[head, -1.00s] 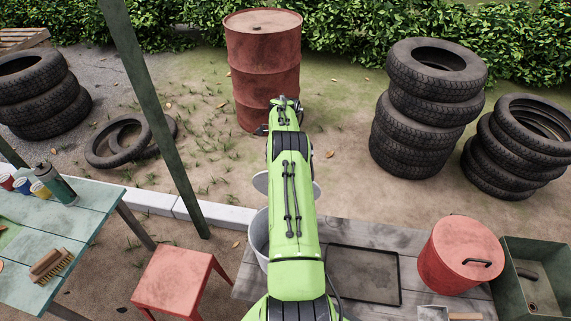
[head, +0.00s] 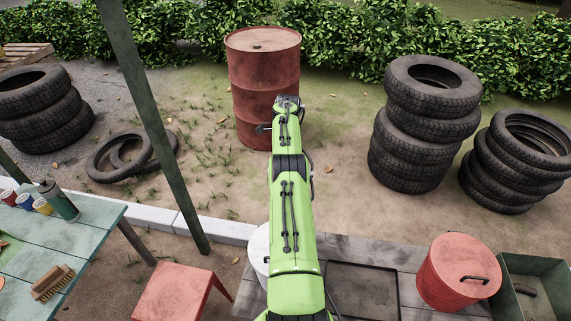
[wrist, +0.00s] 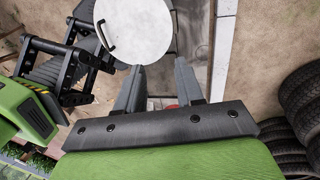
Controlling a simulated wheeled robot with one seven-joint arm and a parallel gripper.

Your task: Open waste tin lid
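A pale round tin (head: 258,250) stands on the grey bench, half hidden behind my arm, with a light flat top across its mouth. The wrist view shows a white round lid (wrist: 140,30) with a dark curved handle (wrist: 101,36) on its left side. A red tin (head: 445,285) stands at the right with its red lid (head: 467,258) on and a black handle on top. I cannot tell which is the waste tin. My gripper (wrist: 159,70) is open, with its fingers apart and pointing toward the white lid's lower edge. No grip on a lid or handle shows.
A dark tray (head: 365,290) lies on the grey bench (head: 410,255), and a green bin (head: 535,285) stands at the right. A red stool (head: 175,290) and a green table (head: 60,240) are on the left. A rusty drum (head: 262,85) and tyre stacks (head: 425,130) stand beyond.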

